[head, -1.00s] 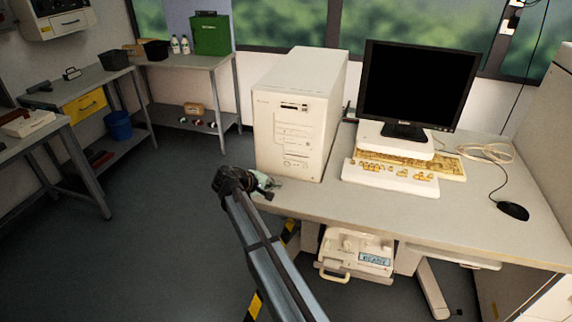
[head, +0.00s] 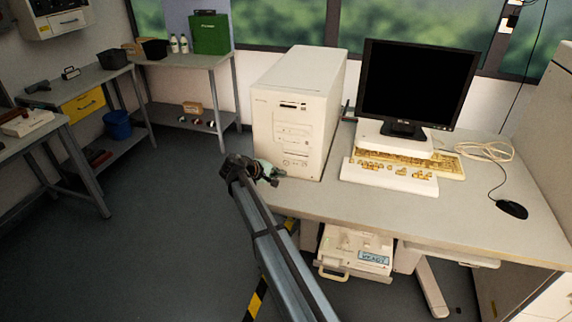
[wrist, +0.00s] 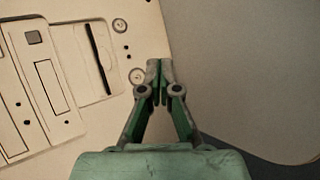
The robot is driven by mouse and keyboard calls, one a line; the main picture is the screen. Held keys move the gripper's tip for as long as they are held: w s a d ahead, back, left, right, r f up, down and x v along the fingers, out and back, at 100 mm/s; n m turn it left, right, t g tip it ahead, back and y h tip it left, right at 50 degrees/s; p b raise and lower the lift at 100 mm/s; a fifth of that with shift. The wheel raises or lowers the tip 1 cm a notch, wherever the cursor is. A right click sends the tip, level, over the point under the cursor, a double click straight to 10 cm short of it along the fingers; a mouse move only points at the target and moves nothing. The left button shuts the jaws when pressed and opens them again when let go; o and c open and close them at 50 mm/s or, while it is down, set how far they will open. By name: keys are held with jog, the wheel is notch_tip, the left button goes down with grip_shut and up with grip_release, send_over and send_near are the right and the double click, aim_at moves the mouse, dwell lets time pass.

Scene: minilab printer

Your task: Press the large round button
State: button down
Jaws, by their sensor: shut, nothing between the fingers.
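The beige computer tower (head: 275,135) stands upright on the left of the desk. Its front panel (wrist: 60,105) fills the left of the wrist view. Two round buttons show on it: one (wrist: 137,76) just left of my fingertips, and one (wrist: 119,25) higher up. They look close in size, so I cannot tell surely which is the large one. My gripper (wrist: 160,70) is shut and empty, with its fingertips together beside the nearer button. Whether they touch the panel is unclear. In the head view my gripper (head: 274,175) is at the tower's lower front.
The desk (head: 400,208) also holds a monitor (head: 418,82), a keyboard (head: 390,178) and a mouse (head: 511,209). A white printer-like machine (head: 352,255) stands beneath it. Open floor (head: 150,250) lies to the left.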

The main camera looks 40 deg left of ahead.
jog(key=shift+w+a, duration=0.3)
jog(key=shift+w, duration=0.45)
jog(key=shift+w+a, duration=0.25)
jog(key=shift+w, duration=0.45)
jog(key=shift+w, duration=0.1)
jog(key=shift+w+a, duration=0.15)
jog(key=shift+w, duration=0.15)
dwell(0.3)
jog(key=shift+w+a, duration=0.1)
jog(key=shift+w, duration=0.2)
dwell(0.6)
jog(key=shift+s, duration=0.15)
jog(key=shift+s+d, duration=0.3)
jog(key=shift+s, duration=0.25)
dwell(0.4)
jog(key=shift+s+d, duration=0.3)
jog(key=shift+s, duration=0.5)
jog(key=shift+s+d, duration=0.3)
jog(key=shift+s, duration=0.45)
jog(key=shift+s+d, duration=0.3)
jog(key=shift+s, duration=0.5)
